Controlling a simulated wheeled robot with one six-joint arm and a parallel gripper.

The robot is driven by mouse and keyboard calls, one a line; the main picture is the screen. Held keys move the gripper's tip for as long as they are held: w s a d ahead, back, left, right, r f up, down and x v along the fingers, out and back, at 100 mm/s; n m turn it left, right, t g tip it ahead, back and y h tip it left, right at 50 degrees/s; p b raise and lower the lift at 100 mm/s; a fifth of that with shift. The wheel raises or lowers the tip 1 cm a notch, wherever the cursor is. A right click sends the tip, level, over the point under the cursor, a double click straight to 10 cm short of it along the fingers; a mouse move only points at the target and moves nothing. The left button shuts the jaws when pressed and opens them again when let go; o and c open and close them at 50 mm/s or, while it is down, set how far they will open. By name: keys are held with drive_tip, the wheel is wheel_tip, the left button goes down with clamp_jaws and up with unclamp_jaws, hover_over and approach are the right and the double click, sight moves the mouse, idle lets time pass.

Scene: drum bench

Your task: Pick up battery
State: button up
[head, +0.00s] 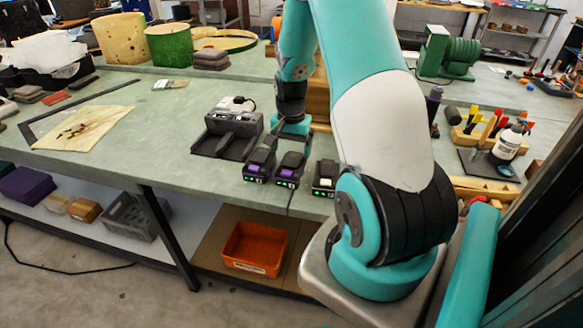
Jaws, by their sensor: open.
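Three dark batteries stand in a row near the front edge of the bench, each with small green lights. The left battery (259,165) and the middle battery (290,170) have purple labels. The right battery (325,178) has a pale label and stands close beside my arm in the picture. My gripper (291,122) is behind the batteries and apart from them, pointing down near the bench top. It is open, and I see nothing held in it. Its fingertips are small and hard to make out.
A dark grey charger-like unit (228,132) stands left of the batteries. An orange bin (255,248) and a grey crate (130,216) are on the lower shelf. A white bottle (507,146) and a tool rack stand at right. The bench left of the grey unit has free room.

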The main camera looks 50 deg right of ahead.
sight(292, 161)
drive_tip(key=shift+d+f+p, duration=0.2)
drive_tip(key=shift+f+p, duration=0.7)
drive_tip(key=shift+f, duration=2.85)
drive_tip(key=c, duration=1)
drive_tip(key=shift+o, duration=0.2)
drive_tip(key=shift+r, duration=0.1)
